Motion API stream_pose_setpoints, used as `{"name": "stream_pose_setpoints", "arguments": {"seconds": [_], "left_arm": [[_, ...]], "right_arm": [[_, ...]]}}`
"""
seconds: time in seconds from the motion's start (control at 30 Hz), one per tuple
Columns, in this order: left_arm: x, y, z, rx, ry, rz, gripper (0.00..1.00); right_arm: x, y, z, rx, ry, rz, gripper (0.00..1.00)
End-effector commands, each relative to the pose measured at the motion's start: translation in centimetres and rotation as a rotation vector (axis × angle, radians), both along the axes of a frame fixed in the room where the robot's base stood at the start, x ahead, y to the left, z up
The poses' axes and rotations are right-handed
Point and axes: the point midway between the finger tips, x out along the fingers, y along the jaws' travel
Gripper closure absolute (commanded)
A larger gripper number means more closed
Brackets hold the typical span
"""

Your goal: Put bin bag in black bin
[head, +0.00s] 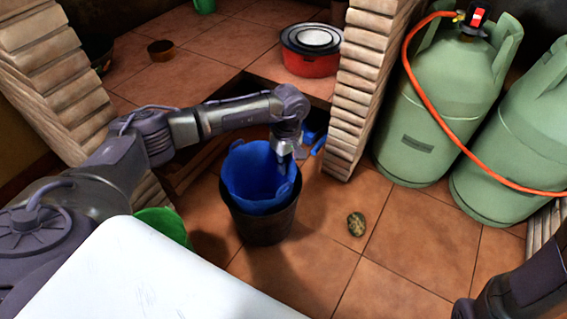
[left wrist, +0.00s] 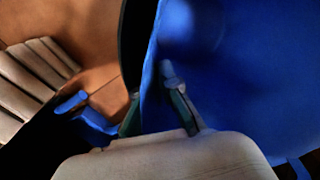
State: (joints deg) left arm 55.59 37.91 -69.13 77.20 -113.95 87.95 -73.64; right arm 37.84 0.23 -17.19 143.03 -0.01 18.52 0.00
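The black bin (head: 262,226) stands upright on the tiled floor. The blue bin bag (head: 250,175) sits inside it, its upper edge standing above the bin's rim. My left gripper (head: 288,158) is at the bag's far right edge, pointing down. In the left wrist view, the gripper's fingers (left wrist: 158,100) are on either side of the blue bag (left wrist: 235,85), one inside it and one outside. Whether they pinch the bag is unclear. The bin's dark rim (left wrist: 131,45) shows beside the bag. My right gripper is out of view; only part of that arm shows at bottom right.
Two green gas cylinders (head: 445,95) with an orange hose stand at right. A brick pillar (head: 362,85) rises just behind the bin. A red pot (head: 311,62) sits on the counter. A green object (head: 165,225) is left of the bin. A small mottled object (head: 356,224) lies on the floor.

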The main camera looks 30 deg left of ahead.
Motion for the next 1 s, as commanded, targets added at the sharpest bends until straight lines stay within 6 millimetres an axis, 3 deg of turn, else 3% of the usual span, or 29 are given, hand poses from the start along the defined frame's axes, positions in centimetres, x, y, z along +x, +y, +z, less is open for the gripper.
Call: {"name": "stream_pose_setpoints", "arguments": {"seconds": [0.37, 0.6, 0.87, 1.0], "left_arm": [[0.0, 0.0, -0.3, 0.000, 0.000, 0.000, 1.00], [0.0, 0.0, -0.3, 0.000, -0.001, 0.000, 0.65], [0.0, 0.0, -0.3, 0.000, -0.001, 0.000, 0.65], [0.2, 0.0, 0.7, 0.000, -0.004, 0.001, 0.65]], "right_arm": [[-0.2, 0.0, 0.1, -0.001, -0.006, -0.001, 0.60], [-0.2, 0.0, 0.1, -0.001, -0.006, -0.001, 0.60], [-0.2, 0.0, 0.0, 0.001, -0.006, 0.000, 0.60], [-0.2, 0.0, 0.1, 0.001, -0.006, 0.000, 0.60]]}}
